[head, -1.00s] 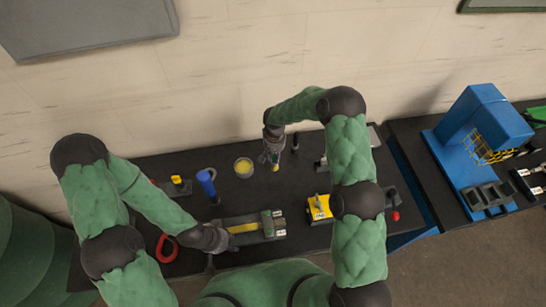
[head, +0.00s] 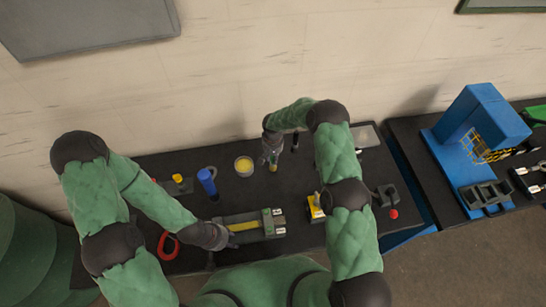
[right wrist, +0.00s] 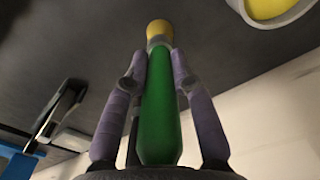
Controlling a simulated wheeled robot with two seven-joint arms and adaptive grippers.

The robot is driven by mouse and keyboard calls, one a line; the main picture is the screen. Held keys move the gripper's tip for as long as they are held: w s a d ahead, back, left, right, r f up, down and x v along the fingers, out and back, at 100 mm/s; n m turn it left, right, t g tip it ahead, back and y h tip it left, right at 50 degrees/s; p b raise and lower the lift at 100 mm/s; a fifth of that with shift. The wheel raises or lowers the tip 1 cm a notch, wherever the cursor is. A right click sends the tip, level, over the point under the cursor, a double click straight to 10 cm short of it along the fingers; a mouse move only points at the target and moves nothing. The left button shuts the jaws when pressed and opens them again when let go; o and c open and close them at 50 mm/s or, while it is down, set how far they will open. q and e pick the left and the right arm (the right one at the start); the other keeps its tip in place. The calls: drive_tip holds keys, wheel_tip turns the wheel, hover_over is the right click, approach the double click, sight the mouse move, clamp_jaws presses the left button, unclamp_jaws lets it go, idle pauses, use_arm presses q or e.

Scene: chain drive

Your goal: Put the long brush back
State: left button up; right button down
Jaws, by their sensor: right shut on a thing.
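The long brush (right wrist: 160,110) has a green handle, a grey collar and a yellow tip. My right gripper (right wrist: 159,70) is shut on it in the right wrist view, one purple-grey finger on each side. In the head view my right gripper (head: 271,157) is over the back of the dark bench, with the brush's tip (head: 273,168) pointing down. A round cup with yellow contents (head: 244,166) stands just left of it, and the cup also shows in the right wrist view (right wrist: 276,14). My left gripper (head: 228,239) is by a grey and yellow fixture; its fingers are unclear.
The grey and yellow fixture (head: 254,224) lies at the front middle. A blue cylinder (head: 207,183), a red ring (head: 166,246) and a yellow-topped part (head: 179,179) are to the left. A yellow block (head: 315,208) is partly behind my right arm. A dark upright item (head: 295,141) stands close right of the right gripper.

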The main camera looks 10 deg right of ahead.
drive_tip(key=shift+f, duration=0.1)
drive_tip(key=shift+f, duration=0.1)
drive_tip(key=c, duration=1)
unclamp_jaws()
drive_tip(key=shift+c, duration=0.2)
drive_tip(key=shift+r, duration=0.25)
wheel_tip(320, 180, up, 12)
drive_tip(key=shift+f+b, duration=0.1)
drive_tip(key=shift+b, duration=0.95)
